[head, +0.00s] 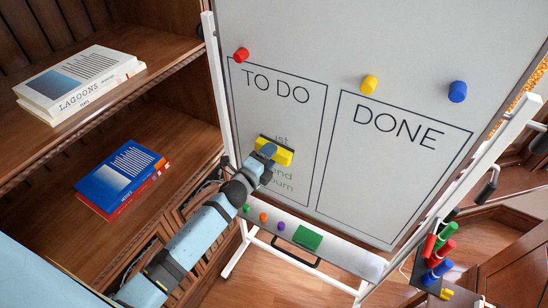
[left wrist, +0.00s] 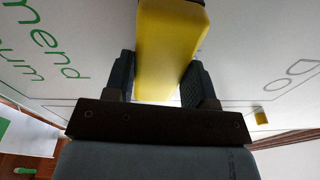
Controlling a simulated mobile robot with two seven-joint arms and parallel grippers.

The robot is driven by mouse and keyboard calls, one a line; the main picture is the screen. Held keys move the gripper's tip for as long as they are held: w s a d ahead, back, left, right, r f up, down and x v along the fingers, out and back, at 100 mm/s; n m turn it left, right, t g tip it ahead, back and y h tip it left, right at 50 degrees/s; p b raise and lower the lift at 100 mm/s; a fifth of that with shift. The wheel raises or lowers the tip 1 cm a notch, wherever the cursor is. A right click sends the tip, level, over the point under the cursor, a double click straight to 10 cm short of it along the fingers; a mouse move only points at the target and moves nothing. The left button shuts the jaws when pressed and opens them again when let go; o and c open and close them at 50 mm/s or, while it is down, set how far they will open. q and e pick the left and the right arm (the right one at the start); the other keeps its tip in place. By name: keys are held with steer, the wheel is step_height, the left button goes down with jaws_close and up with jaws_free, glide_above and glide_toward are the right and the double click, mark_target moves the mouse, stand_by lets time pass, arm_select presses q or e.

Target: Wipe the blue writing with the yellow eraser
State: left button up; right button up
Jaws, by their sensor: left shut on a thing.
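The yellow eraser (head: 285,157) is against or very near the whiteboard, in the lower part of the TO DO box. My left gripper (head: 267,152) is shut on it; in the left wrist view the eraser (left wrist: 168,45) sits between both fingers. Green writing (head: 281,187) shows below the eraser, and a scrap of writing (head: 281,139) shows above it. In the left wrist view the green letters (left wrist: 50,60) are clear at the left. My right gripper is not in view.
Red (head: 241,54), yellow (head: 369,84) and blue (head: 457,91) magnets sit on the whiteboard (head: 400,200). The tray below (head: 350,257) holds a green eraser (head: 307,238) and small magnets. Markers (head: 440,250) stand at the right. A bookshelf (head: 175,115) with books is close on the left.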

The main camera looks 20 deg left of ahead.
mark_target(260, 135)
arm_select(q)
steer(key=shift+w+a, duration=0.2)
steer(key=shift+a, duration=2.3)
steer(key=shift+w+a, duration=0.2)
steer(key=shift+a, duration=2.3)
steer(key=shift+r+p, duration=0.95)
steer(key=shift+r, duration=0.15)
steer(key=shift+d+f, duration=0.1)
steer(key=shift+d, duration=0.5)
steer(key=shift+s+d, duration=0.15)
steer(key=shift+d, duration=1.35)
steer(key=shift+s+d+b, duration=0.15)
steer(key=shift+d+b, duration=0.1)
steer(key=shift+d, duration=1.75)
steer(key=shift+s+d+b, duration=0.2)
steer(key=shift+d+b, duration=0.05)
steer(key=shift+d, duration=1.75)
steer(key=shift+s+d+b, duration=0.15)
steer(key=shift+d+b, duration=0.1)
steer(key=shift+d, duration=1.75)
steer(key=shift+d+b, duration=0.3)
steer(key=shift+d, duration=1.15)
